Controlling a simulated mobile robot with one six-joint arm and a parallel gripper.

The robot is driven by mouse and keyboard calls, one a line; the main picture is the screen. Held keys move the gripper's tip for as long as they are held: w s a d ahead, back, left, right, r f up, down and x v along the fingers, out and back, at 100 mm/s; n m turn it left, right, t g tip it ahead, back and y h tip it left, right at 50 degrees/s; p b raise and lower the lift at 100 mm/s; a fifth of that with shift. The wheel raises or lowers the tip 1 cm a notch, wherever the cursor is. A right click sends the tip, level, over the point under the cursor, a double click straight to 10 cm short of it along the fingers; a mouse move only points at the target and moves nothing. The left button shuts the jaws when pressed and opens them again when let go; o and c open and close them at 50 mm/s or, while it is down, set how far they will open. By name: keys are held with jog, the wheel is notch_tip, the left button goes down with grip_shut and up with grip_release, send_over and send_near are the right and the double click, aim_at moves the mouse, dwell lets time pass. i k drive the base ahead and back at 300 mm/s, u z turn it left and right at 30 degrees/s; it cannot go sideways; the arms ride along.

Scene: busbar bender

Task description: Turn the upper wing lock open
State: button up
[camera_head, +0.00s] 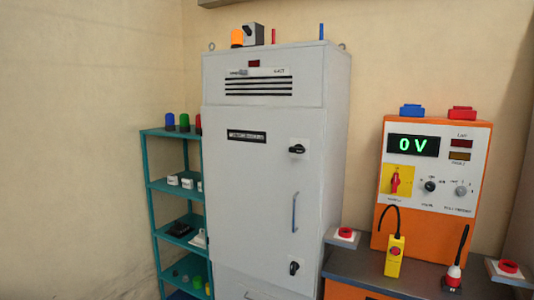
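A tall grey cabinet (255,190) stands in the middle of the head view, its door shut. The upper wing lock (297,149) is a small black knob on a pale plate near the door's right edge. Its wing looks roughly level, but it is too small to tell its exact angle. A lower wing lock (294,268) sits near the bottom right of the door and looks closer to upright. A blue-grey bar handle (295,212) stands between the two locks. My gripper is not in view.
Teal shelves (175,185) with small parts stand left of the cabinet. At right, an orange test unit (432,185) reading 0 V stands behind a bench (365,266) with a yellow pendant (394,255) and red-knobbed boxes. Nothing blocks the view of the upper lock.

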aim_at(299, 149)
jog(key=z, duration=0.2)
jog(key=k, duration=0.2)
jog(key=u, duration=2)
jog(key=k, duration=0.65)
jog(key=z, duration=0.25)
jog(key=i, duration=1.7)
jog(key=u, duration=0.25)
